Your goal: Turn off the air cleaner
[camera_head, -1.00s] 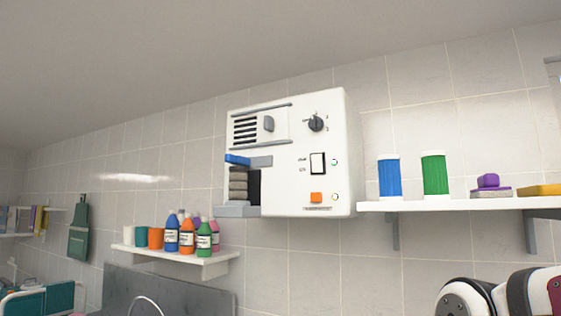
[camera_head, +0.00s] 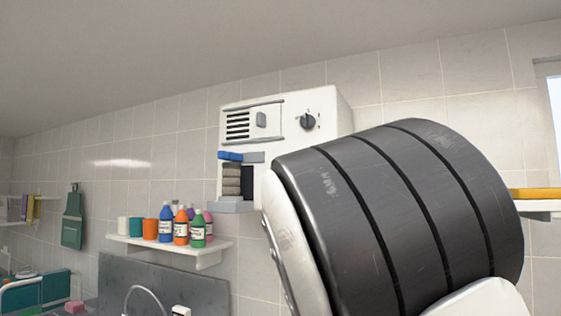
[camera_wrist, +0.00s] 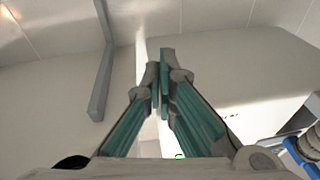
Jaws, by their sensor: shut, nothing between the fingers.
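The white wall unit (camera_head: 290,108), which I take for the air cleaner, has a vent and a dark round knob (camera_head: 307,121) on its front. Its lower right front is hidden behind my arm in the head view. In the wrist view the unit's pale front (camera_wrist: 230,70) fills the right side and appears upside down. A small green light (camera_wrist: 180,156) shows there, partly behind a finger. My gripper (camera_wrist: 160,78) is shut and empty, its fingertips in front of the unit's side near the shelf. I cannot tell whether it touches anything.
A shelf (camera_head: 170,246) with several bottles and cups is at lower left.

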